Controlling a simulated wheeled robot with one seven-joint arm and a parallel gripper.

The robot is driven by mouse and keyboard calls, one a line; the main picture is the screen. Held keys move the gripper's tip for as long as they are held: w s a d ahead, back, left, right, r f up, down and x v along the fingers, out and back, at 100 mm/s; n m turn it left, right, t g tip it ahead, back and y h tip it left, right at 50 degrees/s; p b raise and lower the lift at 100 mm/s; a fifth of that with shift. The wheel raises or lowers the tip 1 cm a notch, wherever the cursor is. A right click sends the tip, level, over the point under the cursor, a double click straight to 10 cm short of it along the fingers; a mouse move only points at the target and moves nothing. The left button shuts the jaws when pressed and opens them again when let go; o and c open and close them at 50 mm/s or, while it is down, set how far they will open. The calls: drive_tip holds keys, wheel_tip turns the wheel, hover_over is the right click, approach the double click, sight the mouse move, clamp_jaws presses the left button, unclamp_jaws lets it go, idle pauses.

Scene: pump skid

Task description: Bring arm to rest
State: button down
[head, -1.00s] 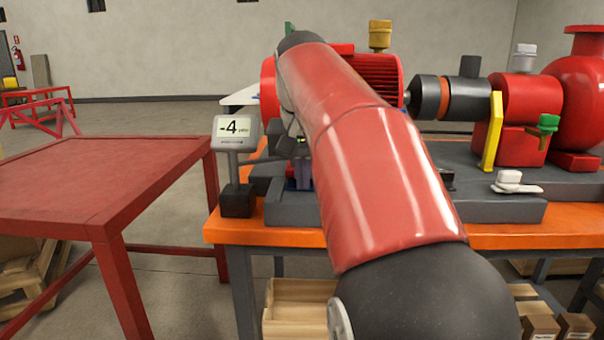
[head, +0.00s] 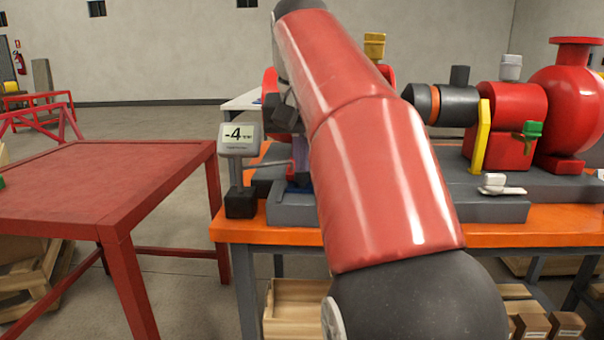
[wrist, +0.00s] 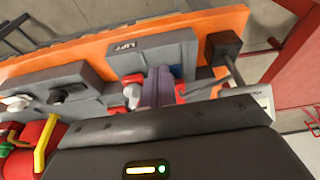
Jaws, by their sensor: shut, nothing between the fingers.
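My red arm (head: 375,150) reaches up and forward across the middle of the head view, above the orange bench, and hides part of the red motor. My gripper (wrist: 165,125) shows as a dark body with a lit strip along the bottom of the wrist view. I cannot make out its fingertips clearly. It is shut and I see nothing held in it. In the head view, a dark part of my arm's end shows just left of the red links, near the display.
A display reading -4 (head: 239,139) stands at the left end of the orange bench (head: 530,225). The grey pump skid (head: 490,208) carries a red pump (head: 570,110), yellow guard (head: 481,135) and green valve handle (head: 531,130). A red table (head: 100,185) at left looks mostly clear.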

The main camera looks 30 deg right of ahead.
drive_tip(key=s+a+f+n+t, duration=0.1)
drive_tip(key=s+a+f, duration=0.3)
drive_tip(key=f, duration=0.5)
drive_tip(key=s+a+f+n+t+y, duration=0.1)
drive_tip(key=s+a+f+n, duration=0.2)
drive_tip(key=s+a+f, duration=0.2)
drive_tip(key=s+a+f+n, duration=0.2)
drive_tip(key=s+a+f, duration=0.2)
drive_tip(key=f, duration=0.8)
drive_tip(key=shift+s+a+f+t+y, duration=0.3)
drive_tip(key=shift+s+f+t+y, duration=0.1)
drive_tip(key=shift+s, duration=0.5)
drive_tip(key=shift+d+r, duration=0.1)
